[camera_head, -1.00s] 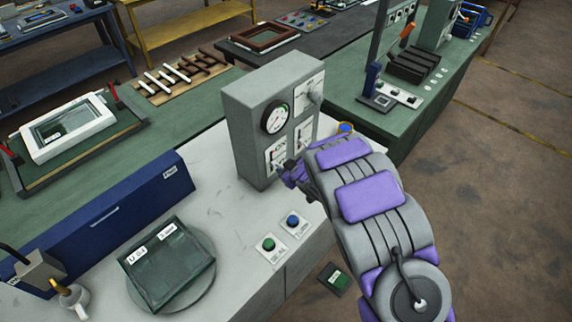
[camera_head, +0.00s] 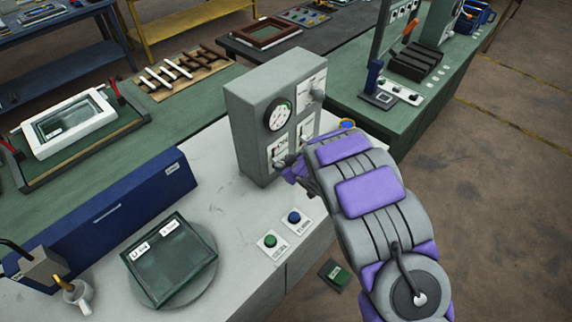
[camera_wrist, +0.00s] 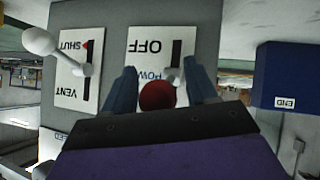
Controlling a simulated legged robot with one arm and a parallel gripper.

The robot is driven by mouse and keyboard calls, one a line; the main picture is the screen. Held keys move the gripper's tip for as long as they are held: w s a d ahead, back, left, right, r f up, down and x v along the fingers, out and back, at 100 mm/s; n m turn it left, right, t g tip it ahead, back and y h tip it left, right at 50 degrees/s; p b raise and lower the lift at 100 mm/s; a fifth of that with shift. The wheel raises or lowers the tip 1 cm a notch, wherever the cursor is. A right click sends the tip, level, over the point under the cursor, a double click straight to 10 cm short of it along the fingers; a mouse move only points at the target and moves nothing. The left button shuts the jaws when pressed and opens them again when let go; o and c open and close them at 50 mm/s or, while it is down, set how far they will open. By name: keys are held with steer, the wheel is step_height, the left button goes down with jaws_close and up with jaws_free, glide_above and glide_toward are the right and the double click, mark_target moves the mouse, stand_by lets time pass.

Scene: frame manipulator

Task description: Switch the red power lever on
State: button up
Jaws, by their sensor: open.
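The grey control box (camera_head: 240,135) stands on the light bench, with a gauge and lever plates on its front. In the wrist view, which shows the lettering upside down, the red lever knob (camera_wrist: 157,95) sits between the two fingers of my gripper (camera_wrist: 164,88). The fingers are apart on either side of it; contact is unclear. The power plate (camera_wrist: 148,42) behind it shows OFF and a dark slot. The lever's base is below OFF in the picture; the slot's lower end is hidden. In the head view my gripper (camera_head: 294,169) is at the box's lower front.
A vent lever (camera_wrist: 40,41) with a pale knob is beside the power plate. A green button (camera_head: 270,241) and a blue button (camera_head: 294,217) are on the bench in front.

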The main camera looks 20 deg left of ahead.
steer(key=shift+d, duration=0.1)
steer(key=shift+s+d+r, duration=0.2)
steer(key=shift+d+r, duration=0.15)
steer(key=p+v, duration=0.1)
steer(key=v, duration=1.5)
